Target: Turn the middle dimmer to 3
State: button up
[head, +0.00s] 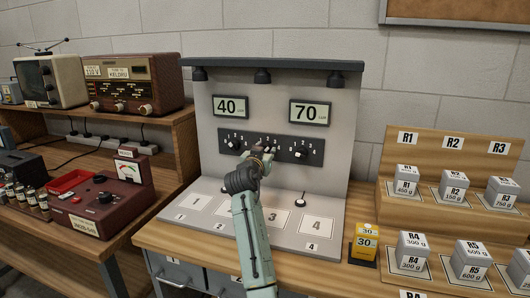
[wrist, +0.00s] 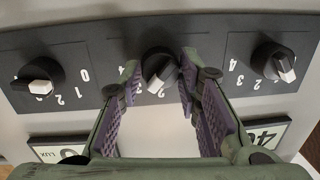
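The middle dimmer (wrist: 160,66) is a black knob with a pale grip bar on a dark strip (wrist: 105,48). In the wrist view the strip's numbers appear upside down. The bar is tilted, its lower end to the left; the number it points at is not clear. My gripper (wrist: 158,84) is open, its purple-padded fingers on either side of this knob. I cannot tell whether they touch it.
The left dimmer (head: 233,144) and right dimmer (head: 301,155) flank it. Displays above read 40 (head: 230,107) and 70 (head: 310,114). Numbered plates lie below, with a small knob-topped stalk (head: 300,200). A yellow box (head: 364,243) and labelled weights (head: 411,247) stand right.

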jog(key=o, duration=0.4)
jog(key=shift+s, duration=0.1)
jog(key=v, duration=1.2)
